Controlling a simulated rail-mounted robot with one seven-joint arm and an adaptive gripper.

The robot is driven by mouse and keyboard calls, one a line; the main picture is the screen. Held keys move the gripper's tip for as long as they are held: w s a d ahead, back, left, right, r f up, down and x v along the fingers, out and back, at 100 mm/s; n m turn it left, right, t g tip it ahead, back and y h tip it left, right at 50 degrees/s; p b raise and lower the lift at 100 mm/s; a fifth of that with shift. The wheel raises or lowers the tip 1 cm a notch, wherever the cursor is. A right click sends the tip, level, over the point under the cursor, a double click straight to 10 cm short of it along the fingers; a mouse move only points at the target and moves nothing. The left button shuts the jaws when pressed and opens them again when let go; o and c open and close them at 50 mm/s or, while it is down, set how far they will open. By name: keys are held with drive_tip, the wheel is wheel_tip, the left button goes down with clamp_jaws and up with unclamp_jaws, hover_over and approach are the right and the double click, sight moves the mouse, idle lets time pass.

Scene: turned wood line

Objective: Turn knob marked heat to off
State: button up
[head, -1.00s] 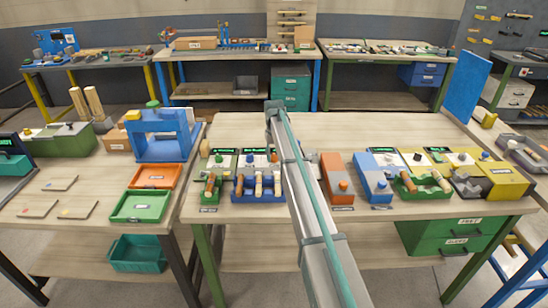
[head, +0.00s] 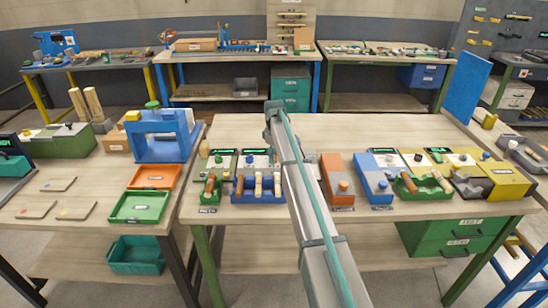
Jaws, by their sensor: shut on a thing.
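Several machine units stand along the front of the middle bench. An orange box (head: 333,168) with an orange knob (head: 343,185) stands just right of my arm. Left of my arm, small knobs sit on the panels behind a green unit (head: 210,200) and a blue unit (head: 243,197). The labels are too small to read, so I cannot tell which knob is marked heat. My arm crosses the middle of the view; my gripper's fingers are hidden behind it.
The wooden bench top (head: 390,130) is clear behind the units. A blue press (head: 163,148), an orange tray (head: 155,176) and a green tray (head: 140,206) stand on the left bench. A yellow unit (head: 506,181) is at the right end.

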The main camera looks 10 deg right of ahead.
drive_tip(key=shift+n, duration=0.7)
drive_tip(key=o, duration=1.1)
drive_tip(key=shift+o, duration=0.2)
wheel_tip(320, 180, up, 12)
